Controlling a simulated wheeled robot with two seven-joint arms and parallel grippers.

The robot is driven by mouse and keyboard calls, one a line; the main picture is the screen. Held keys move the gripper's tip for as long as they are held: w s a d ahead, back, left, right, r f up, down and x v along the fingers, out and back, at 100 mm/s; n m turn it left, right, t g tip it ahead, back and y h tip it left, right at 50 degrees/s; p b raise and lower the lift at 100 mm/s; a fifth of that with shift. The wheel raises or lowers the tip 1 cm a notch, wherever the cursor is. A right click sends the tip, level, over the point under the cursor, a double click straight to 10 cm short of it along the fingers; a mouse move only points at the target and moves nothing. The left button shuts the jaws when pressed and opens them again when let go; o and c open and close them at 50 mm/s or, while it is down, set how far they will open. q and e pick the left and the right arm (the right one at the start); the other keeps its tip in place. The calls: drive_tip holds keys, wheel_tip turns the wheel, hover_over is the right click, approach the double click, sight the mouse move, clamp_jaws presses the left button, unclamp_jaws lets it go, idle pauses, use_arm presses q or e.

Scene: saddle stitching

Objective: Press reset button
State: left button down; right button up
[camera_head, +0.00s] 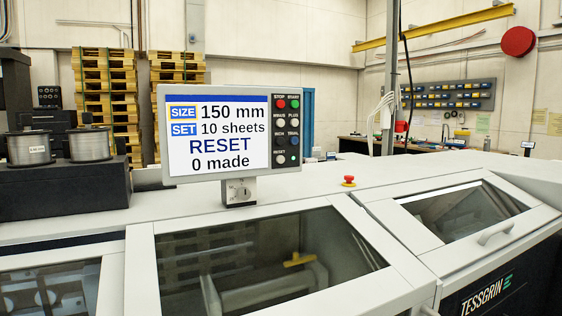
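The control panel (228,133) stands on a short post on top of the white machine. Its screen (218,135) reads SIZE 150 mm, SET 10 sheets, RESET, 0 made. A dark strip of buttons runs down the panel's right side. The reset button (280,159) is a small round button in the lowest row, at the left, under the label RESET. Above it are the red stop button (280,103), the green start button (295,103) and other small round buttons. Neither of my grippers is in view, and nothing covers the panel.
A red emergency knob (348,181) stands on the machine top, right of the panel. Glazed covers (260,255) fill the front. Wire spools (89,143) sit on a black block at the left. Stacked pallets (104,95) and a workbench (385,145) are behind.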

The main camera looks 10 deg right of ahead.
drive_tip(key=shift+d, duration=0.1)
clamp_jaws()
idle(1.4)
